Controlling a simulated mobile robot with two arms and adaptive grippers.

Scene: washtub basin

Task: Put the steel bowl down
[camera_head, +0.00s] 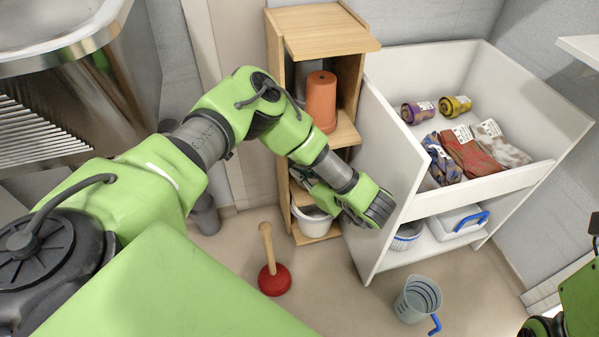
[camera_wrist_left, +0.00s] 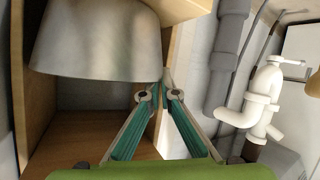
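The steel bowl (camera_wrist_left: 95,40) is a smooth grey, tapered shape at the upper left of the left wrist view. Its rim edge runs to the fingertips of my left gripper (camera_wrist_left: 160,90). The teal fingers come together at this edge and appear shut on the rim. In the head view my left gripper (camera_head: 310,182) reaches into the wooden shelf unit (camera_head: 330,32). There the arm and the shelf hide most of the fingers and bowl. My right arm shows only at the lower right edge, without its fingers.
A terracotta pot (camera_head: 321,100) stands on a board above my left gripper, and a white bucket (camera_head: 313,222) sits below. A white cabinet (camera_head: 380,150) stands close on the right. A red plunger (camera_head: 274,278) and a measuring jug (camera_head: 418,299) stand on the floor.

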